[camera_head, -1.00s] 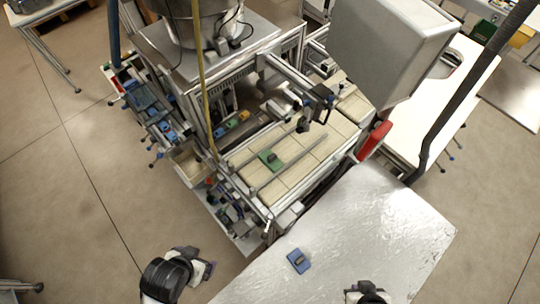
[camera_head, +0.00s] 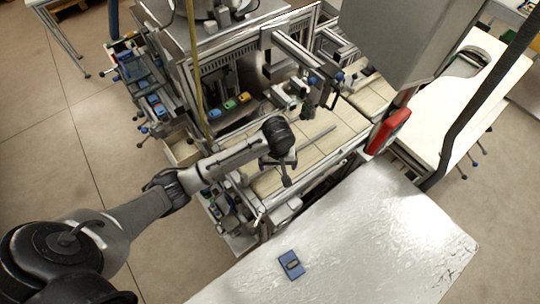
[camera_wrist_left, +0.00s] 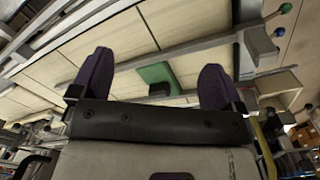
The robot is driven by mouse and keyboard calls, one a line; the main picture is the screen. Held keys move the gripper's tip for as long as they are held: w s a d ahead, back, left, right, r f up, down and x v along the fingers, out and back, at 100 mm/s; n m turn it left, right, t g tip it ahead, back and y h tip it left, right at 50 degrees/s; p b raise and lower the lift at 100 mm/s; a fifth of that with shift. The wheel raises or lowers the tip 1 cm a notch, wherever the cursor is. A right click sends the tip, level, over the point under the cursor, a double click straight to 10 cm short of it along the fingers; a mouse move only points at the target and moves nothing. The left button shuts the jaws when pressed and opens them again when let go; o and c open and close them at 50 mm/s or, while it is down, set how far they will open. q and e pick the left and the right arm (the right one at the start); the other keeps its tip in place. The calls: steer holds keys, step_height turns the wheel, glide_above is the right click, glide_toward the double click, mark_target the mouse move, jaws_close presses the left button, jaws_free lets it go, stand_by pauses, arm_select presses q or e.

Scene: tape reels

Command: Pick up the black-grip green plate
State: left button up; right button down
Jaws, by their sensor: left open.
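The green plate (camera_wrist_left: 155,72) with its black grip (camera_wrist_left: 160,89) lies on the pale slatted conveyor in the left wrist view. In the head view it is hidden behind my left arm and gripper. My left gripper (camera_head: 281,172) hangs over the conveyor. It also shows in the left wrist view (camera_wrist_left: 157,80), open and empty. The plate appears between its two dark purple fingers, beyond them and apart from them. My right gripper is not in view.
A blue plate (camera_head: 291,265) lies on the shiny metal table (camera_head: 370,250) at the front. Metal rails (camera_head: 318,138) run along the conveyor (camera_head: 340,122). A red part (camera_head: 388,131) and a grey box (camera_head: 385,40) stand to the right of my left gripper.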

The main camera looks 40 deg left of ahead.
arm_select(q)
steer(key=w+a+r+n+g+b, duration=0.1)
steer(key=w+a+r+n+b, duration=0.3)
steer(key=w+a+n, duration=0.4)
steer(key=shift+m, duration=0.5)
steer(key=f, duration=0.5)
steer(key=a+f, duration=0.1)
steer(key=f, duration=0.1)
steer(key=shift+s+f, duration=0.1)
steer(key=shift+f, duration=0.15)
steer(key=shift+s+a+f+b, duration=0.1)
steer(key=shift+s+f+b, duration=0.1)
steer(key=shift+f, duration=1.15)
steer(key=shift+s+f+b, duration=0.1)
steer(key=shift+f+b, duration=0.05)
steer(key=shift+f, duration=1.15)
steer(key=c, duration=1)
